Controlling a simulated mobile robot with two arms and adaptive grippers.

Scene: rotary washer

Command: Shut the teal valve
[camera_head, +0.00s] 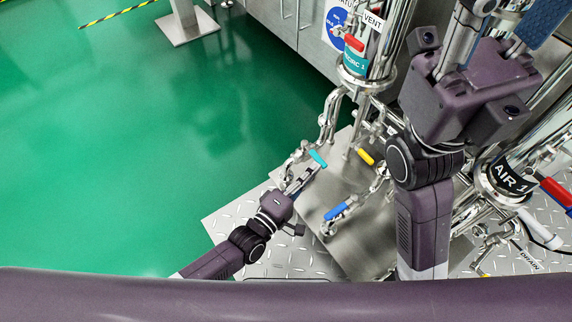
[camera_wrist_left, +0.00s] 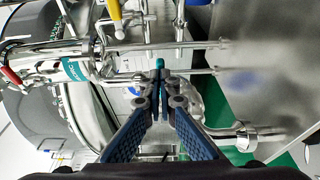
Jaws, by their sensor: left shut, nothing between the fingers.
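The teal valve handle (camera_head: 318,158) is a small lever on the steel pipework near the middle of the head view. It also shows in the left wrist view (camera_wrist_left: 160,63), just beyond the fingertips. My left gripper (camera_head: 312,171) is shut and empty, with its tips right at the teal handle. In the left wrist view its two dark blue fingers (camera_wrist_left: 160,82) meet in front of the handle. I cannot tell whether they touch it. My right gripper (camera_head: 495,40) is at the upper right, its fingertips cut off by the frame edge.
A yellow handle (camera_head: 365,157) and a blue handle (camera_head: 336,211) sit close to the teal one. Steel columns, one labelled AIR 1 (camera_head: 510,176), stand at the right. A red handle (camera_head: 354,43) is above.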

